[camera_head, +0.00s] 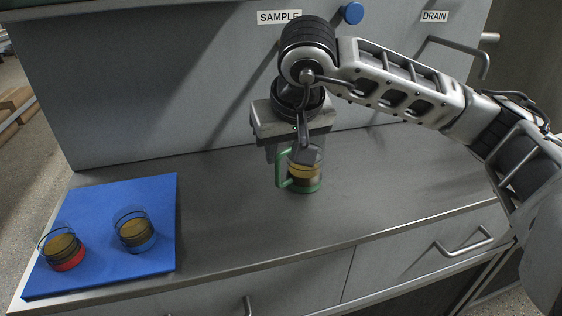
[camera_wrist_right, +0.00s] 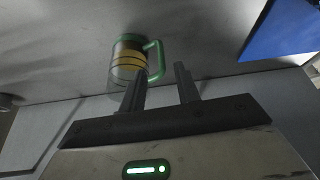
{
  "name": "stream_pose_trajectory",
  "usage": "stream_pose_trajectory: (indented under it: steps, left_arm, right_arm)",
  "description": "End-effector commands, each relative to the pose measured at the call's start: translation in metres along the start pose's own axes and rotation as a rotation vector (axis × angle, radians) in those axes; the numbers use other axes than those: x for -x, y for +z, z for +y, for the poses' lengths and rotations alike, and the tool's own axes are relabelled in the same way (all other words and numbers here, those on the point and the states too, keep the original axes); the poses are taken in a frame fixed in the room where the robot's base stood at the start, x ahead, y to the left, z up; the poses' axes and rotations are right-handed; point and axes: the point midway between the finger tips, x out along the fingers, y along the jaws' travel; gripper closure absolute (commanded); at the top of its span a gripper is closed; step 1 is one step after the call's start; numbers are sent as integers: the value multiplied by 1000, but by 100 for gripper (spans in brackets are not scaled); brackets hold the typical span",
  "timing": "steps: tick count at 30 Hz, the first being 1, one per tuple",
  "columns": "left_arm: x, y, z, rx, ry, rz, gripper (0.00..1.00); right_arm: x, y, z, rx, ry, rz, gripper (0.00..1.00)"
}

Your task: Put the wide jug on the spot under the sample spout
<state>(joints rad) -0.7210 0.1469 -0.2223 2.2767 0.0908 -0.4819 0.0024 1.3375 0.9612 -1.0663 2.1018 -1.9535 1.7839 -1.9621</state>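A clear jug (camera_head: 306,172) with a green handle, green base and amber contents stands upright on the counter below the SAMPLE label (camera_head: 279,17). It also shows in the right wrist view (camera_wrist_right: 127,64). I take it for the wide jug. My right gripper (camera_head: 290,152) is at the jug's handle side. In the wrist view its two fingers (camera_wrist_right: 160,72) are apart, with the green handle near the gap between their tips; I cannot tell whether they touch it. The sample spout and its spot are hidden behind my arm and gripper. My left gripper is out of view.
A blue mat (camera_head: 152,190) at the counter's left holds a red-based cup (camera_head: 65,252) and a blue-based cup (camera_head: 134,233). A blue knob (camera_head: 352,13) and the drain pipe (camera_head: 465,45) are on the back panel. The counter (camera_head: 225,215) between mat and jug is clear.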

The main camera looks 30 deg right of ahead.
Motion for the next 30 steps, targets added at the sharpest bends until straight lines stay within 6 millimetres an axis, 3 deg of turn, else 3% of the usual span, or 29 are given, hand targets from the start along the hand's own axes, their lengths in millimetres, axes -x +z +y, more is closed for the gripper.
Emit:
stream_pose_trajectory:
  steps: [3,9,30]
  left_arm:
    - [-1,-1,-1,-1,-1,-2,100]
    - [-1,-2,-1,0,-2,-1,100]
    - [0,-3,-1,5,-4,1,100]
  right_arm:
    - [24,-1,0,1,-1,4,68]
    - [42,0,0,1,0,0,68]
    - [44,0,0,1,0,-1,68]
